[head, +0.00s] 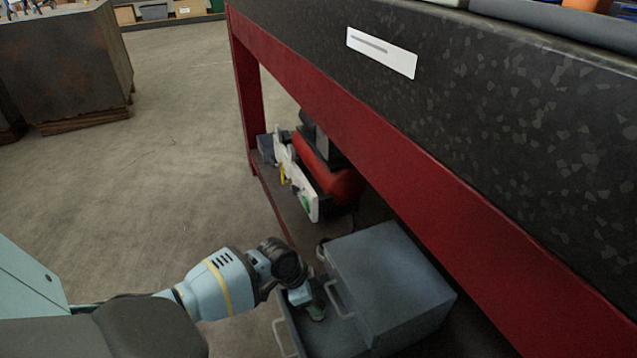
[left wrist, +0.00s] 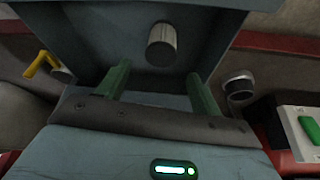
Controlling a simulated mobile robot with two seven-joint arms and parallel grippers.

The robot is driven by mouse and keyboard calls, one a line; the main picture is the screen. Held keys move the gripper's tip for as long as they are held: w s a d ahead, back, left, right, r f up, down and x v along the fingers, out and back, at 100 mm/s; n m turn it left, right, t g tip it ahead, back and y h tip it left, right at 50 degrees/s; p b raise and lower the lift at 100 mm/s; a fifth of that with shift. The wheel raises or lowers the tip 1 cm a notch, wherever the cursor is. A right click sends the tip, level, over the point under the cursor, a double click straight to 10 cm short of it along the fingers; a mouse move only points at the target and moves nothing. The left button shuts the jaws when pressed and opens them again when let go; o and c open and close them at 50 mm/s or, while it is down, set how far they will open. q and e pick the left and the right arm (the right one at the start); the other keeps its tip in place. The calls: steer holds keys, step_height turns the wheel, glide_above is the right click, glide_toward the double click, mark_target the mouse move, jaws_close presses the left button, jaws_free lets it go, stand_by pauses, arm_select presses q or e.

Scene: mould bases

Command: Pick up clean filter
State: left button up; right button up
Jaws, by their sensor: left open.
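A small ribbed grey-white cylinder, which looks like the filter (left wrist: 162,46), stands or lies inside the open grey drawer (left wrist: 215,30) in the left wrist view. I cannot tell from the picture whether it is clean. My left gripper (left wrist: 159,73) has its two green fingers apart and empty, with the filter just beyond and between the fingertips, not touched. In the head view my left gripper (head: 315,307) reaches down into the pulled-out drawer (head: 338,340) of the grey cabinet (head: 390,272); the filter is hidden there. My right gripper is not seen.
The cabinet sits on the lower shelf beneath a red-framed bench (head: 420,215). A round dark can with a pale top (left wrist: 238,86) is beside the drawer. A red machine (head: 335,180) stands farther along the shelf. Open floor (head: 180,150) lies to the left.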

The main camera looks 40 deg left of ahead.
mark_target(318, 305)
arm_select(q)
steer(key=shift+f, duration=0.15)
steer(key=b+x, duration=0.2)
steer(key=x, duration=0.1)
steer(key=b+x, duration=0.1)
steer(key=shift+s+a+f, duration=0.1)
steer(key=shift+s+f, duration=0.1)
steer(key=shift+f, duration=0.15)
steer(key=shift+w+f, duration=0.2)
steer(key=shift+f, duration=0.15)
steer(key=shift+r, duration=0.1)
steer(key=c, duration=1.1)
steer(key=shift+s+r, duration=0.1)
steer(key=shift+r, duration=0.05)
